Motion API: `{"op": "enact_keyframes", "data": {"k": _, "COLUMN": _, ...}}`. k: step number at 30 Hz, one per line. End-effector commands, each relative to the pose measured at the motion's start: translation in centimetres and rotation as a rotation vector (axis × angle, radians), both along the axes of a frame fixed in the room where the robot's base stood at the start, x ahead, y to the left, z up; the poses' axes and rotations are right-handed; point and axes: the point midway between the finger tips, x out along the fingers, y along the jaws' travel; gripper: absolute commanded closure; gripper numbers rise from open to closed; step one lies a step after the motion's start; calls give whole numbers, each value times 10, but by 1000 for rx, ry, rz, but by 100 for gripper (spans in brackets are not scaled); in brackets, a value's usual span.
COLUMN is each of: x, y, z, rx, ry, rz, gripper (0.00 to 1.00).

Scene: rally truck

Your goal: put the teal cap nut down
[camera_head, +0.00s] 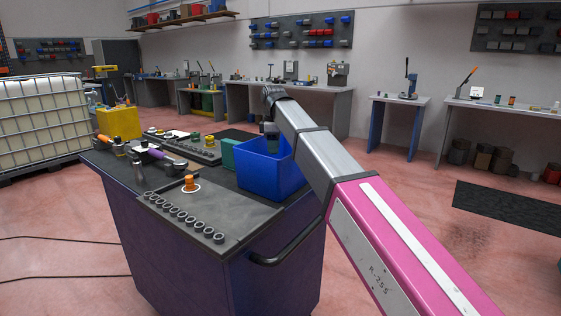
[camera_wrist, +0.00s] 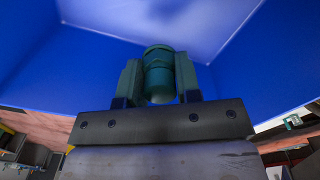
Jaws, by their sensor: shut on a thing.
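My gripper (camera_wrist: 159,78) is shut on the teal cap nut (camera_wrist: 158,65), which sits between the two fingers in the wrist view. The blue bin (camera_head: 268,178) stands on the near right of the workbench top in the head view. My gripper (camera_head: 270,130) points down at the bin's open top. The bin's blue walls (camera_wrist: 40,70) surround the fingers in the wrist view. In the head view the nut is hidden by the bin and my gripper.
A teal box (camera_head: 229,153) stands just left of the bin. An orange part (camera_head: 190,183) stands on a white ring on the bench top. A row of grey rings (camera_head: 184,217) lies along the near edge. A yellow bin (camera_head: 119,123) stands at the far left.

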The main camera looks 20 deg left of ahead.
Motion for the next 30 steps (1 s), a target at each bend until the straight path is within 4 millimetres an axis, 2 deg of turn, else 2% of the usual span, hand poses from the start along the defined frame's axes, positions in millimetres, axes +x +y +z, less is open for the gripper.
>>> {"op": "enact_keyframes", "data": {"k": 1, "x": 11, "y": -3, "z": -6, "rx": 0, "ry": 0, "rz": -2, "gripper": 100}}
{"op": "enact_keyframes", "data": {"k": 3, "x": 22, "y": -6, "z": -13, "rx": 0, "ry": 0, "rz": -2, "gripper": 100}}
{"op": "enact_keyframes", "data": {"k": 9, "x": 37, "y": -11, "z": -23, "rx": 0, "ry": 0, "rz": 0, "gripper": 100}}
{"op": "enact_keyframes", "data": {"k": 14, "x": 37, "y": -12, "z": -32, "rx": 0, "ry": 0, "rz": 1, "gripper": 100}}
{"op": "enact_keyframes", "data": {"k": 21, "x": 37, "y": -12, "z": -63, "rx": 0, "ry": 0, "rz": 0, "gripper": 100}}
{"op": "enact_keyframes", "data": {"k": 30, "x": 38, "y": -12, "z": -64, "rx": 0, "ry": -1, "rz": 0, "gripper": 100}}
